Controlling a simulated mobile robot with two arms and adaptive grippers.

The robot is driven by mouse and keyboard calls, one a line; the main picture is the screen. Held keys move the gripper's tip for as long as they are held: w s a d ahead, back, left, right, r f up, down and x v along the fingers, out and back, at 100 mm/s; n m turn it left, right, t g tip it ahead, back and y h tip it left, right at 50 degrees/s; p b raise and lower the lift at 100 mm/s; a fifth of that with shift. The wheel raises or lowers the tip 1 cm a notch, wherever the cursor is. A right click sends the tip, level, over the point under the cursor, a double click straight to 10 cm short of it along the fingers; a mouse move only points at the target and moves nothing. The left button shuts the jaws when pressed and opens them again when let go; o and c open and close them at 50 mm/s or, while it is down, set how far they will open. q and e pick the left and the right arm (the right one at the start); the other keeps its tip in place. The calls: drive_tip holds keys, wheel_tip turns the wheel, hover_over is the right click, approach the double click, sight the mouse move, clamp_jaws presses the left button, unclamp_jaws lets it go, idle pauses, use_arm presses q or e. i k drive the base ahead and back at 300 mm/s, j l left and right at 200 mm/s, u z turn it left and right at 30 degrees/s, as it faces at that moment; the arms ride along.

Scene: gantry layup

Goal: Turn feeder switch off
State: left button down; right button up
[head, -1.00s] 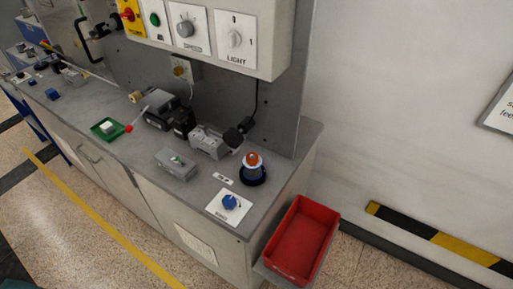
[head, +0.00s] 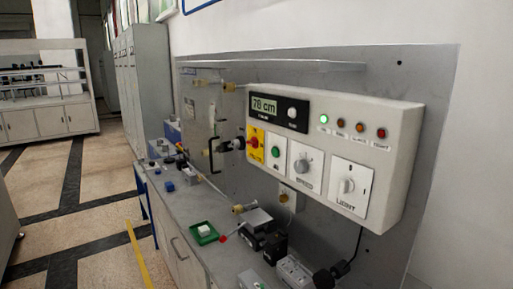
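No switch carries a label that I can read as feeder. A white control box (head: 395,120) on the grey back panel holds a red and yellow rotary switch (head: 255,144), a green button (head: 276,153), a SPEED knob (head: 303,166) and a LIGHT knob (head: 346,186). Its display (head: 264,105) reads 78 cm. The leftmost of its row of lamps (head: 324,119) glows green; the others are dull red or brown. A small grey box (head: 251,280) on the bench is cut off by the bottom edge. Neither of my grippers is in view.
The bench (head: 187,207) runs away to the left, with a green tray (head: 205,238) and black and grey devices (head: 262,232) on it. A black bent handle (head: 215,155) sticks out from the panel. Open floor with a yellow line (head: 138,257) lies left of the bench.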

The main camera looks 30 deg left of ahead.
sight(254, 142)
drive_tip(key=j+z, duration=0.2)
drive_tip(key=j, duration=0.55)
drive_tip(key=j+z, duration=0.25)
drive_tip(key=j, duration=0.5)
drive_tip(key=k+j+z, duration=0.2)
drive_tip(key=j, duration=0.55)
drive_tip(key=i, duration=0.05)
